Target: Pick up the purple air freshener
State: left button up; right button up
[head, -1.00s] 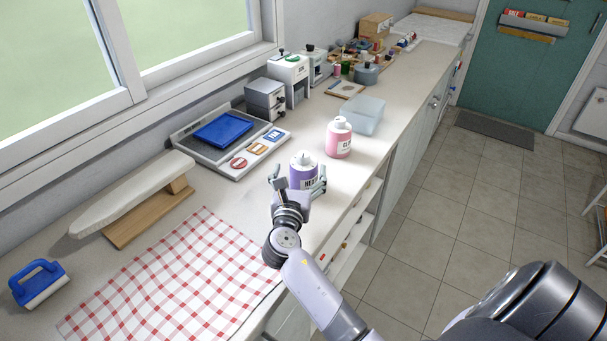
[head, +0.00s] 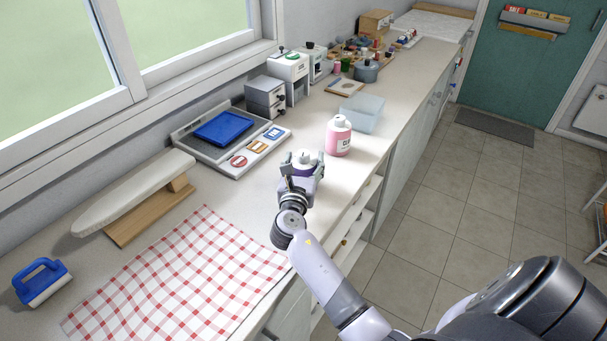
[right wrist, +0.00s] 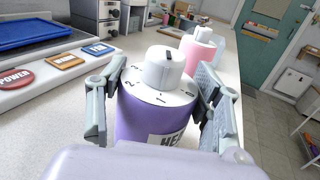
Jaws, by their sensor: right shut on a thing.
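The purple air freshener (right wrist: 140,118) has a white numbered dial top and a label whose end is cut off from sight. It is upright between the two grey fingers of my right gripper (right wrist: 163,100) in the right wrist view. In the head view my right gripper (head: 302,168) is shut on it, and mostly the white top of the air freshener (head: 308,158) shows. The gripper hides most of the purple body, and I cannot tell whether its base touches the counter. My left gripper is not in view.
A pink bottle (head: 338,137) stands just behind, with a clear bin (head: 364,112) beyond it. A scale with a blue tray (head: 222,128) is to the left.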

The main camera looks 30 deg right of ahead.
jog(key=c, duration=0.7)
jog(key=shift+r, duration=0.15)
